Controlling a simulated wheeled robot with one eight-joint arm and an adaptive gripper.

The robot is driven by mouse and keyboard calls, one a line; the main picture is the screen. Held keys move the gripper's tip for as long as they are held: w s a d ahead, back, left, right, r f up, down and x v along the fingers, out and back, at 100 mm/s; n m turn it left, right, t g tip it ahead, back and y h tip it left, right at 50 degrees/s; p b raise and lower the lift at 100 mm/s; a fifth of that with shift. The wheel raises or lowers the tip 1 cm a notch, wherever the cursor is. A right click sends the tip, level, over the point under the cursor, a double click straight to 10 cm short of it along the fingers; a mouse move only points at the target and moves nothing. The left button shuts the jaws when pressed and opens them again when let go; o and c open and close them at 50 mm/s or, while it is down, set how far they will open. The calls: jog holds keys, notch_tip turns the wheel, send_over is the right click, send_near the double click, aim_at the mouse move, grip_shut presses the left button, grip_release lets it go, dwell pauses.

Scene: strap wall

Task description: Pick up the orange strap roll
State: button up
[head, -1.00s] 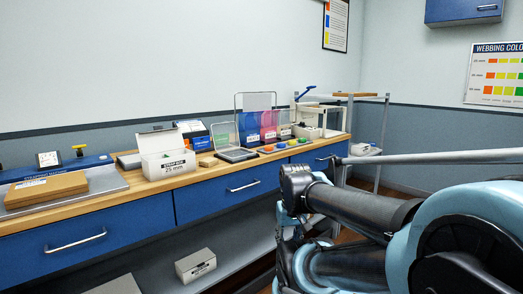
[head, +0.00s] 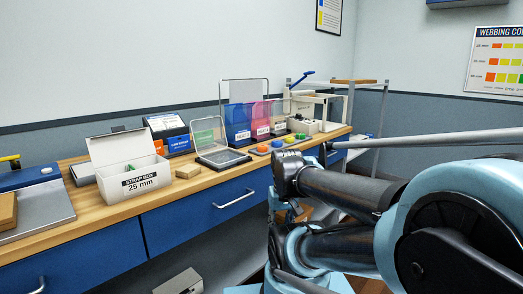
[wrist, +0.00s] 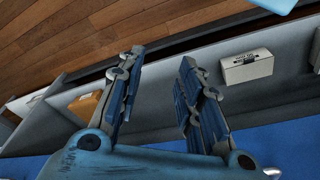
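A small orange disc (head: 263,149), which looks like the orange strap roll, lies on the wooden bench top near its front edge. Blue (head: 277,144), yellow (head: 290,139) and green (head: 300,136) discs lie in a row to its right. My gripper (wrist: 161,57) shows in the wrist view with its two fingers spread apart and nothing between them. It points toward the floor and low shelf, away from the rolls. In the head view my folded arm hides the gripper's fingers. No roll shows in the wrist view.
An open white strap box (head: 140,186) marked 25 mm stands on the bench, with a wooden block (head: 188,171) and an open clear-lidded case (head: 223,157) beside it. Coloured panels (head: 262,118) stand behind the rolls. A white box (wrist: 246,68) sits on the low shelf.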

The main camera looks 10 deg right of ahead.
jog(key=o, duration=0.7)
notch_tip(320, 180, up, 2)
jog(key=shift+r, duration=0.25)
jog(key=w+r+m+g, duration=0.1)
jog(key=w+r+m, duration=0.4)
jog(key=w+r, duration=1.1)
jog(key=w+d+r+m+g+y, duration=0.1)
jog(key=w+r+m, duration=0.2)
jog(key=w+r, duration=0.6)
jog(key=w+d+r+m+g, duration=0.1)
jog(key=w+d+r+m, duration=0.15)
jog(key=w+r, duration=0.7)
send_over(263, 145)
jog(key=d, duration=0.1)
jog(key=shift+m, duration=0.25)
jog(key=f, duration=1.3)
jog(key=shift+w, duration=0.3)
jog(key=shift+s+a+f, duration=0.15)
jog(key=shift+f, duration=0.8)
jog(key=shift+s+a+f, duration=0.1)
jog(key=shift+s+f, duration=0.1)
jog(key=shift+f, duration=0.75)
jog(key=shift+s+a+f, duration=0.15)
jog(key=shift+f, duration=0.8)
